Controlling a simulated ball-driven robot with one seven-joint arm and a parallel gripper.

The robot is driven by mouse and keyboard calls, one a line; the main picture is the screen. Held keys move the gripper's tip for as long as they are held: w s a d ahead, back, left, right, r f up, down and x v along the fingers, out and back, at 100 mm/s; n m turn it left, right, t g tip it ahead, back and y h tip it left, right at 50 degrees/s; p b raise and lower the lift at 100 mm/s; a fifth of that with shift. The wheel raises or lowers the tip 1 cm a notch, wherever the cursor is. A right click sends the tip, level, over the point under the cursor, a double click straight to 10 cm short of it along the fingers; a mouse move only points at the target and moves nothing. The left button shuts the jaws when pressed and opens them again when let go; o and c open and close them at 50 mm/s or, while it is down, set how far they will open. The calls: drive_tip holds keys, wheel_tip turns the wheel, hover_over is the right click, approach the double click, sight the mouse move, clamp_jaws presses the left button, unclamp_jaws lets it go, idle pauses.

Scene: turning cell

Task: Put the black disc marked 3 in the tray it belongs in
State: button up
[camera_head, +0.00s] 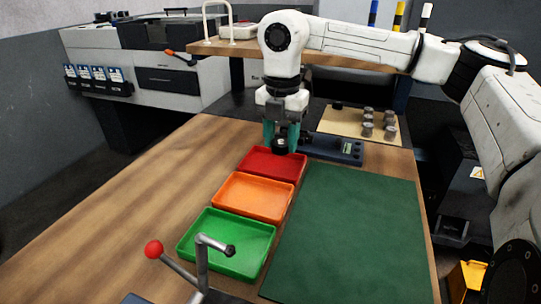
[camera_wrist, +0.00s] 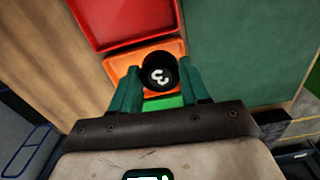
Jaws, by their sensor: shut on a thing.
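My gripper (camera_head: 281,142) has teal fingers, shut on the black disc (camera_head: 280,146). In the wrist view the disc (camera_wrist: 159,71) sits between the fingertips (camera_wrist: 160,80), and its white 3 faces the camera. In the head view the disc shows at the far edge of the red tray (camera_head: 270,165), held in the air. The orange tray (camera_head: 252,196) and the green tray (camera_head: 226,245) follow toward the front. In the wrist view the red tray (camera_wrist: 120,22) is at the top, with the orange tray (camera_wrist: 120,62) behind the disc. All trays look empty.
A green mat (camera_head: 350,225) lies bare right of the trays. A red-knobbed lever (camera_head: 153,250) rises at the front.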

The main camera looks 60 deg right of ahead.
hover_over(273, 167)
drive_tip(key=a, duration=0.1)
drive_tip(key=f, duration=0.5)
drive_tip(key=shift+s+f+p, duration=0.3)
drive_tip(key=shift+s+f, duration=0.05)
drive_tip(key=shift+s, duration=0.05)
drive_tip(key=shift+w+d+f, duration=0.3)
drive_tip(key=shift+d+f, duration=0.05)
drive_tip(key=shift+f, duration=0.3)
drive_tip(key=shift+d+f, duration=0.15)
drive_tip(key=shift+f, duration=1.55)
drive_tip(key=shift+f, duration=0.25)
drive_tip(key=o, duration=1.3)
drive_tip(key=shift+r, duration=0.1)
wheel_tip(273, 167, up, 12)
drive_tip(key=shift+r, duration=0.15)
